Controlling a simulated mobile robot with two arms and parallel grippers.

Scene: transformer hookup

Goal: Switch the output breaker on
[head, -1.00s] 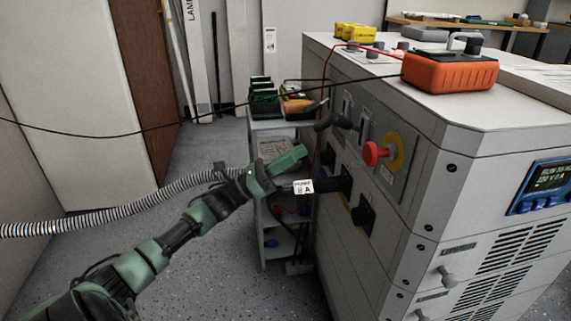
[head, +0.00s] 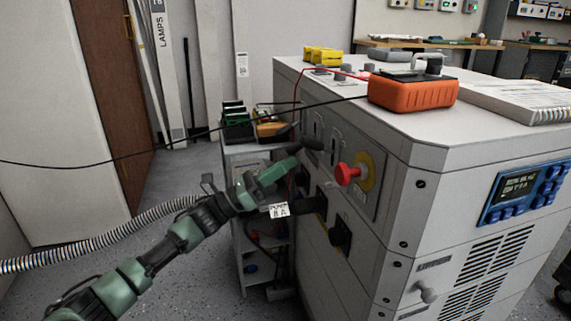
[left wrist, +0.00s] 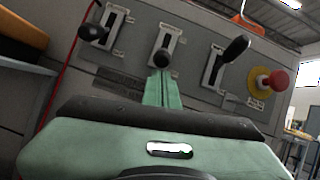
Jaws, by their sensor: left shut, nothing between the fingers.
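My left gripper (head: 294,161) is shut and empty, its green fingers pointing at the side panel of the grey cabinet. In the left wrist view its fingertips (left wrist: 162,78) lie just below the dark knob of the middle lever switch (left wrist: 163,57); I cannot tell whether they touch. A left lever switch (left wrist: 93,33) and a right lever switch (left wrist: 235,48) flank it. The right lever's long black handle slants up to the right; the other two show their knobs nearly end-on. Their labels are too small to read, so I cannot tell which is the output breaker.
A red mushroom button (head: 347,174) on a yellow plate sits right of the levers. Black plugs (head: 316,205) and a black rotary knob (head: 340,236) stick out below. An orange meter (head: 412,91) stands on the cabinet top. A cart (head: 240,160) stands behind the gripper; a black cable crosses above.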

